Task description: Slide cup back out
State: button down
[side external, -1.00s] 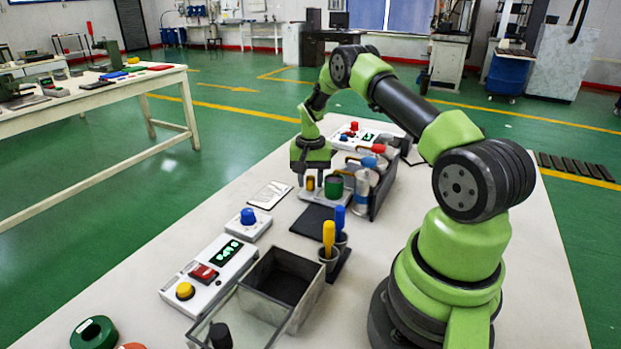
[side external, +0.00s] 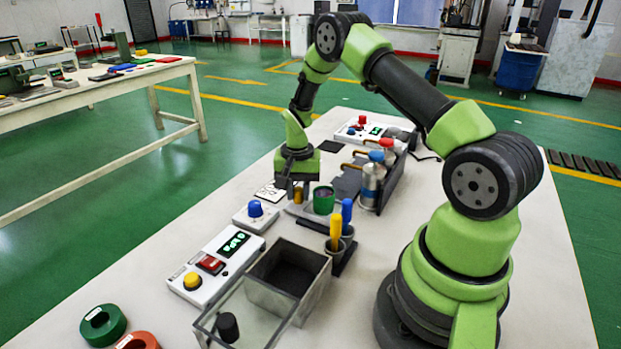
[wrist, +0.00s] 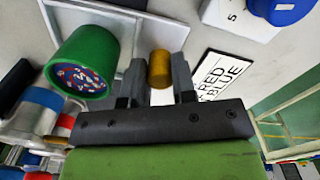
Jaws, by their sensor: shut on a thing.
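The green cup (side external: 323,201) stands upright on a light grey sled (side external: 296,209); the wrist view shows the green cup (wrist: 84,62) with small red, white and blue pieces inside. A brass knob (side external: 298,194) stands on the same sled, left of the cup. My gripper (side external: 291,190) points down at this knob. In the wrist view, the brass knob (wrist: 159,66) lies between the two dark fingers of my gripper (wrist: 156,84), which are shut on it. The cup is beside the fingers, not between them. The fingers partly hide the knob.
A caddy (side external: 385,185) with red- and blue-topped bottles stands right of the cup. Yellow- and blue-handled tools (side external: 336,232) stand in front. A blue-button box (side external: 255,214), a card (side external: 270,191) and a display box (side external: 216,265) lie left. An open bin (side external: 290,275) is nearer.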

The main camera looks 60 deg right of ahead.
jog(key=shift+a, duration=0.75)
jog(key=c, duration=1.2)
grip_release()
jog(key=shift+d, duration=0.1)
jog(key=shift+r, duration=0.35)
notch_tip(320, 180, up, 9)
jog(key=shift+r, duration=0.15)
